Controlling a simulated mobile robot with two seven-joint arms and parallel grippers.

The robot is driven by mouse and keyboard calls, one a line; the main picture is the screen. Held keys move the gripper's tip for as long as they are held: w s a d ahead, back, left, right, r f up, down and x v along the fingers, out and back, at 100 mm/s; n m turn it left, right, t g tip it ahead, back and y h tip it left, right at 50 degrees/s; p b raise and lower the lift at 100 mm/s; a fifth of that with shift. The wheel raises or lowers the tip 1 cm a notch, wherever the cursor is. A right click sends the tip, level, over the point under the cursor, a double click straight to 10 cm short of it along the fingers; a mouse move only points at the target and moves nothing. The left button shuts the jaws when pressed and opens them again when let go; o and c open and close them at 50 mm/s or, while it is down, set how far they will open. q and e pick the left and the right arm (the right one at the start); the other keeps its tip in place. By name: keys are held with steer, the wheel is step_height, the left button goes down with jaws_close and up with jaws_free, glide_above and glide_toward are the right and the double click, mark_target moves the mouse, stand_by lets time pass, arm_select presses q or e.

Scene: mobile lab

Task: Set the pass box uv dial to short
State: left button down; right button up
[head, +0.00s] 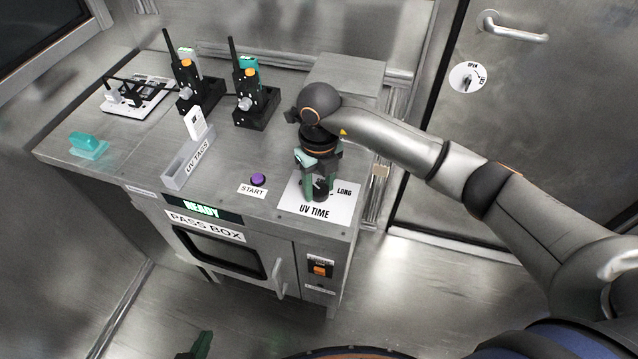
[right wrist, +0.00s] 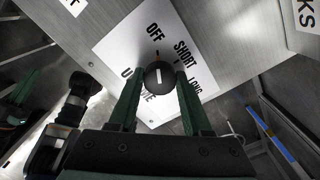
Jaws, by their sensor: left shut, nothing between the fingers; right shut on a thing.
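The UV dial (right wrist: 158,77) is a round dark knob on a white plate (right wrist: 118,45) marked OFF, SHORT and LONG. In the right wrist view its white line runs up and down, its upper end toward OFF rather than SHORT. My right gripper (right wrist: 160,82) is shut on the dial, one green finger on each side. In the head view my right gripper (head: 319,182) comes down onto the UV TIME plate (head: 318,212) and hides OFF and SHORT; LONG shows. My left gripper (head: 203,343) shows only as a green fingertip at the bottom edge, shut and empty.
The pass box top (head: 140,155) holds a purple START button (head: 258,180), a UV TAGS holder (head: 190,163), two black radios (head: 250,95), and a teal item (head: 88,145). The display (head: 201,208) reads READY. A metal door (head: 530,130) stands at right.

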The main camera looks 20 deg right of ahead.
jaws_close()
steer(key=shift+m, duration=0.3)
steer(key=m+p, duration=0.1)
steer(key=m, duration=0.4)
steer(key=shift+r, duration=0.1)
steer(key=m+p, duration=0.2)
steer(key=m, duration=0.4)
steer(key=shift+d, duration=0.1)
stand_by(0.3)
steer(key=o, duration=0.8)
jaws_free()
